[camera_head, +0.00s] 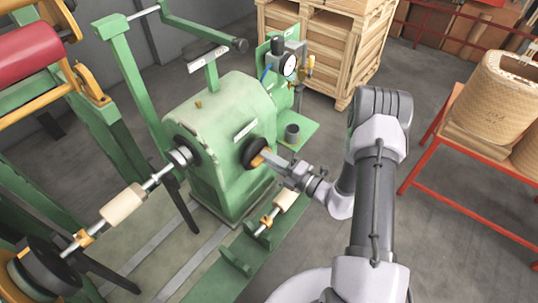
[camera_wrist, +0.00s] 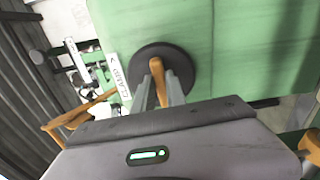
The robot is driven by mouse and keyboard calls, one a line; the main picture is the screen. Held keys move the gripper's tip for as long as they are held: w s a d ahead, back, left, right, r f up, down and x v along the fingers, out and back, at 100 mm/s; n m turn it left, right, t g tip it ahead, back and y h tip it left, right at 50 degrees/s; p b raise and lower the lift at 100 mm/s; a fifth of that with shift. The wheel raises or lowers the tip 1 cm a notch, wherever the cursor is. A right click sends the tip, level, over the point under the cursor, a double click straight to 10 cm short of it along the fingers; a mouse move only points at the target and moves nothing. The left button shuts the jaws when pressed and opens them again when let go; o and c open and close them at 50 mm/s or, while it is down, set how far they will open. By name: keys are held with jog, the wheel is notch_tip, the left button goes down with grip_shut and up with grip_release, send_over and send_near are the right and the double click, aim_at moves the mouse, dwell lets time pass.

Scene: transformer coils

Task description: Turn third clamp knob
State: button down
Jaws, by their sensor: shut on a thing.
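A clamp knob (camera_head: 250,150) sits on the end face of the green machine housing (camera_head: 215,120). It is a black round disc with an orange bar handle across it. In the wrist view the black disc (camera_wrist: 183,62) and its orange bar (camera_wrist: 157,70) are at the centre, beside a white label (camera_wrist: 118,76) that seems to read CLAMP. My gripper (camera_head: 268,157) reaches it from the right. In the wrist view my gripper (camera_wrist: 160,84) has one finger on each side of the orange bar, shut on it. The fingertips partly cover the bar.
A pressure gauge (camera_head: 289,66) and grey cup (camera_head: 292,133) stand behind the housing. A shaft with a tan roller (camera_head: 122,204) extends left. A green rail (camera_head: 262,240) lies below my arm. Wooden crates (camera_head: 325,45) and a red-framed table (camera_head: 425,150) stand further off. Grey floor is open at right.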

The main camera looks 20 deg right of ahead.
jog(key=shift+s+a+f+m+p, duration=0.15)
jog(key=shift+m+p, duration=0.5)
jog(key=shift+m, duration=1.8)
jog(key=shift+f+m+p, duration=0.1)
jog(key=shift+m+p, duration=0.5)
jog(key=shift+m, duration=1.8)
jog(key=shift+s+a+f+m+p, duration=0.15)
jog(key=shift+m+p, duration=0.5)
jog(key=shift+m, duration=1.8)
jog(key=shift+w, duration=0.1)
jog(key=c, duration=1.4)
grip_release()
jog(key=shift+o, duration=0.2)
jog(key=shift+d, duration=0.1)
